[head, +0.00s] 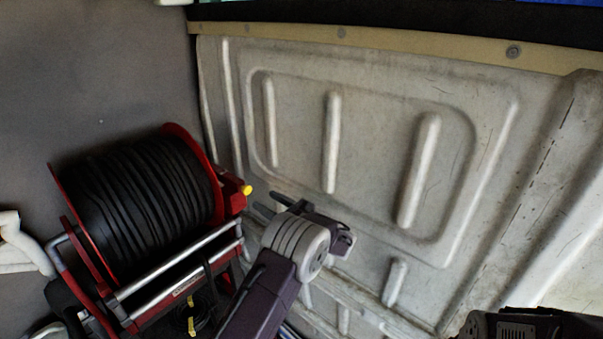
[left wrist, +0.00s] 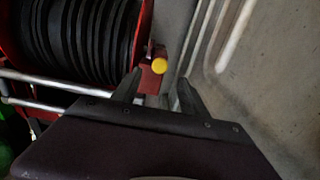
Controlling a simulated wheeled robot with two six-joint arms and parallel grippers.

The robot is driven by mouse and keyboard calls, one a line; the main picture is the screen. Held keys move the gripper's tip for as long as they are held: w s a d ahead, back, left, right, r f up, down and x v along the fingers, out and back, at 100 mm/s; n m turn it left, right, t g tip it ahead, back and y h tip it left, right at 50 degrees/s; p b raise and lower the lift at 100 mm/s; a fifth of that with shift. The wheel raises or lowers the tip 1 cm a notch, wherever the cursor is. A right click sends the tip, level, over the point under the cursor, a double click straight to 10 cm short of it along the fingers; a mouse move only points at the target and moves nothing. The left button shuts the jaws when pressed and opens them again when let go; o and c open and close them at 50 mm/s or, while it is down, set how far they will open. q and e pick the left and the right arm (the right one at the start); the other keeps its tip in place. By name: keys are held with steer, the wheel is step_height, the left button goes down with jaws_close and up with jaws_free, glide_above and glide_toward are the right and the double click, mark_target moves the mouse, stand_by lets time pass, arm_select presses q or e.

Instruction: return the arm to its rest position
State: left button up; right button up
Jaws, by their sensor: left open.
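My left gripper (head: 270,205) is open and empty in the head view. Its arm reaches up from the bottom, and its fingers point up and left beside the right end of a cable reel. In the left wrist view my left gripper (left wrist: 160,80) has its two fingers spread apart with nothing between them. The reel's yellow knob (left wrist: 159,66) shows just beyond the gap between the fingertips. I cannot tell whether a finger touches the reel. My right gripper does not show in either view.
The reel (head: 140,200) has black hose, red flanges and a silver tube frame. A pale, ribbed metal panel (head: 375,160) stands behind and right of my left gripper. A dark object (head: 530,325) is cut off at the bottom right. Space before the panel's upper middle looks clear.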

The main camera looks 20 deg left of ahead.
arm_select(q)
steer(key=s+a+r+n+g+h+b, duration=0.15)
steer(key=s+a+n+g+b, duration=0.25)
steer(key=s+a, duration=0.4)
steer(key=s+d+f+n+g+h+b, duration=0.25)
steer(key=s+f+n+h, duration=0.25)
steer(key=s+f, duration=0.6)
steer(key=s+d+f+n+h, duration=0.5)
steer(key=d+n, duration=0.2)
steer(key=d, duration=0.1)
steer(key=s+d+f+n+h, duration=0.4)
steer(key=s+d+n+h, duration=0.1)
steer(key=d, duration=0.4)
steer(key=shift+f+n+t, duration=0.35)
steer(key=shift+n+t, duration=0.1)
steer(key=shift+n, duration=0.45)
